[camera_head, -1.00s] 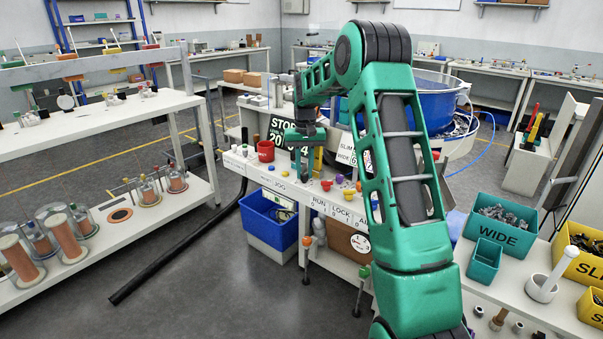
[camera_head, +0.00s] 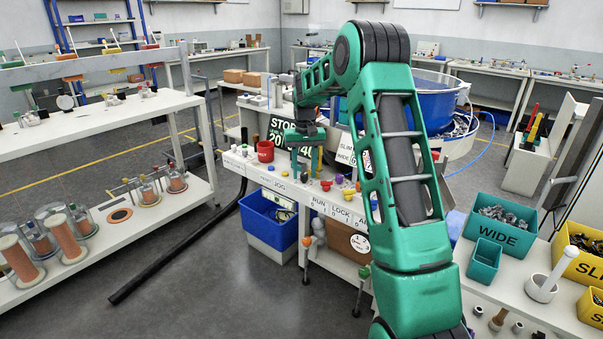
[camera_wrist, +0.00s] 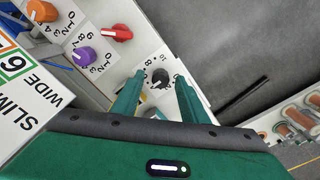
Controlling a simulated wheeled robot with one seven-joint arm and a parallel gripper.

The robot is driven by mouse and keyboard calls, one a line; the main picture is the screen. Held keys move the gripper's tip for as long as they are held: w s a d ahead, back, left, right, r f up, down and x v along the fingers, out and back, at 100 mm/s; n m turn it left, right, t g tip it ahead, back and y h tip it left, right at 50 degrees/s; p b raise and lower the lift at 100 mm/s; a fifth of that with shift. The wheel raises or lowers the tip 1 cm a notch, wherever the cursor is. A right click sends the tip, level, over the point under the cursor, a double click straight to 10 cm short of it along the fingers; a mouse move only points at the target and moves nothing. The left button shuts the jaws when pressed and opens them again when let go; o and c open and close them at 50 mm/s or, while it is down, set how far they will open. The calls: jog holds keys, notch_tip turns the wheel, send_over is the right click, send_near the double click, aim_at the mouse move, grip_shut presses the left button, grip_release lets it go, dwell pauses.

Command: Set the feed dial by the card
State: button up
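My gripper (camera_wrist: 159,76) is open, with its two green fingers apart. A black dial (camera_wrist: 160,77) with a light pointer and a ring of numbers shows in the gap between the fingertips; I cannot tell how far beyond the tips it is. In the head view my gripper (camera_head: 304,160) is above the white control bench (camera_head: 285,182). A purple dial (camera_wrist: 83,56) and an orange dial (camera_wrist: 40,11) have number scales too. A SLIM/WIDE card (camera_wrist: 22,88) stands at the left of the wrist view and also shows in the head view (camera_head: 345,152). No feed label is readable.
A red knob (camera_wrist: 118,33) is near the purple dial. A red mug (camera_head: 265,151) and a STOP sign (camera_head: 281,131) are beside my gripper. A blue bin (camera_head: 262,212) is below the bench front.

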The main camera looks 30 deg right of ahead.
aim_at(305, 175)
notch_tip(305, 175, up, 11)
jog(key=shift+f, duration=0.15)
dwell(0.4)
dwell(0.4)
jog(key=s+a+r, duration=0.2)
jog(key=s, duration=1.1)
jog(key=s+a+r, duration=0.1)
jog(key=s, duration=1.2)
jog(key=s+a+f, duration=0.2)
jog(key=s, duration=0.5)
jog(key=s+a+f+m, duration=0.1)
jog(key=s+a+f, duration=0.1)
jog(key=s, duration=0.4)
jog(key=s+a+f, duration=0.2)
jog(key=s+f, duration=0.1)
jog(key=s, duration=0.4)
jog(key=shift+s+f, duration=0.25)
jog(key=shift+s, duration=0.05)
